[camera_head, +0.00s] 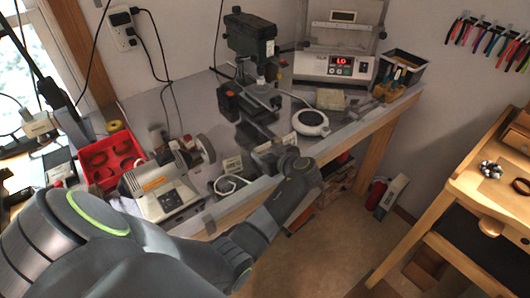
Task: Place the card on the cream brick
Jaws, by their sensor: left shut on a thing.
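My left arm comes in from the left and reaches over the front edge of the workbench. My left gripper (258,138) is over the bench, in front of the drill press. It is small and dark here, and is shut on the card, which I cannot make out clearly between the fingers. A pale cream block (331,99), which looks like the cream brick, lies farther back and to the right, in front of a device with a red display. The gripper is apart from it. My right gripper is not in view.
A round white device (312,122) sits between the gripper and the cream block. The green drill press (250,38) stands behind. A red bin (108,160) and a grey machine (160,185) are at left. A tool holder (402,68) stands at the back right.

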